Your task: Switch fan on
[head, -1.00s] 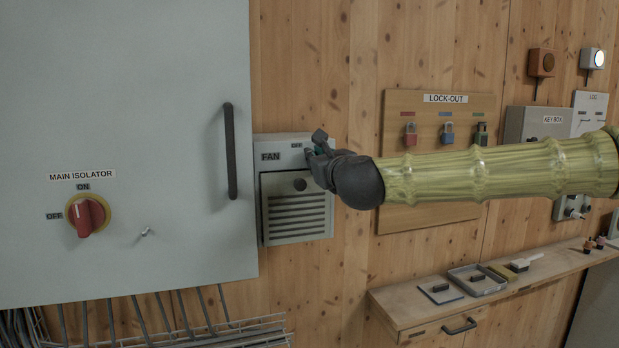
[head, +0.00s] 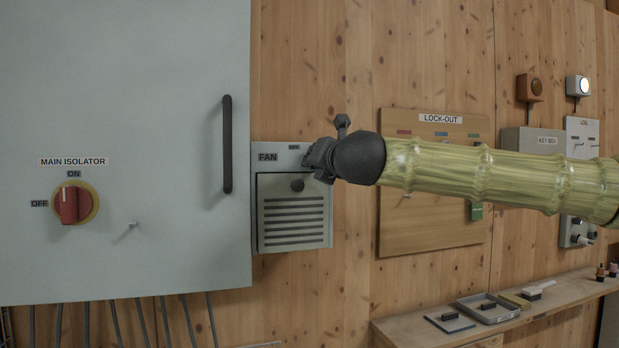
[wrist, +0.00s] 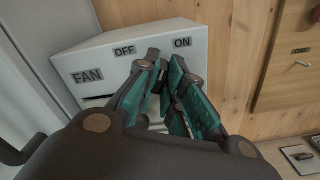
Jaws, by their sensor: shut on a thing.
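The grey fan box (head: 262,190) is on the wooden wall beside the cabinet, with a FAN label and a slatted grille. In the wrist view, the top of the fan box (wrist: 133,42) shows the FAN label at left, OFF in the middle and ON at right. My gripper (head: 316,158) is at the box's upper right corner. In the wrist view, my gripper's teal-padded fingers (wrist: 172,66) come together just below and between OFF and ON. They are shut on the fan switch, which the fingers hide. In the head view the ON label is hidden behind my gripper.
The large grey cabinet (head: 160,60) stands at left with a black handle (head: 227,145) and a red main isolator knob (head: 69,205). A lock-out board (head: 430,235) hangs behind my arm. A shelf (head: 420,325) with small items is at lower right.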

